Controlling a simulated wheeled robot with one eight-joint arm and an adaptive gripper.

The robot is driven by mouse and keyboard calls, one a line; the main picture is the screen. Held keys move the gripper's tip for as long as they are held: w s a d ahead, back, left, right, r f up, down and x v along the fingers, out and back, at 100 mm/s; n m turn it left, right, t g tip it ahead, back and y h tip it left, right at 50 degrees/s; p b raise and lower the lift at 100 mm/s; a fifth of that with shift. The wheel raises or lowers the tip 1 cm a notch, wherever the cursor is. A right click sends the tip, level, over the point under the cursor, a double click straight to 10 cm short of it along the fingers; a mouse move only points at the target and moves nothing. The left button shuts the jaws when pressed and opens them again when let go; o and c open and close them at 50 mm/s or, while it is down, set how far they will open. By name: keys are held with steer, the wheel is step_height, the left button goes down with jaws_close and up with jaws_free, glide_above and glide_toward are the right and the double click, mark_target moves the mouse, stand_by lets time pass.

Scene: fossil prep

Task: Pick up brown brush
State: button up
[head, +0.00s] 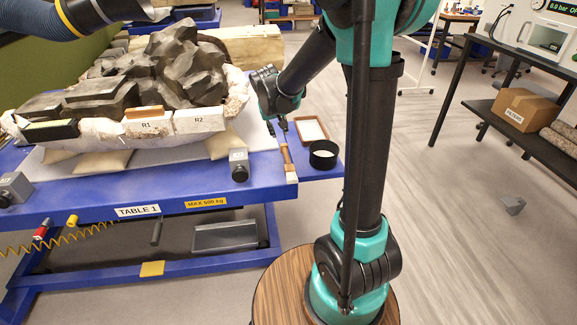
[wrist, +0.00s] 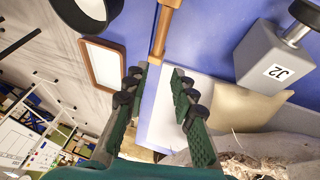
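The brown brush (head: 287,160) lies near the right end of the blue table (head: 170,190), with its pale end toward the table's front edge. In the wrist view its brown handle (wrist: 163,32) enters from the top and ends close ahead of my fingertips. My gripper (head: 277,123) hangs just behind the brush's far end in the head view. In the wrist view my gripper (wrist: 159,76) is open, its two green fingers apart with nothing held between them. The brush's pale end is outside the wrist view.
A round black dish (head: 323,160) and a wood-framed white tray (head: 311,129) stand right of the brush. The grey J2 block (head: 239,165) stands to its left. A large fossil (head: 150,75) in a white jacket fills the table's left and middle.

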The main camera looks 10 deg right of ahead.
glide_above(285, 151)
steer(key=s+a, duration=0.1)
steer(key=s, duration=0.1)
step_height(285, 151, down, 9)
steer(key=shift+s+a, duration=0.1)
steer(key=shift+a, duration=0.05)
steer(key=shift+x, duration=2.8)
steer(key=shift+s, duration=0.15)
steer(key=shift+c, duration=0.6)
jaws_close()
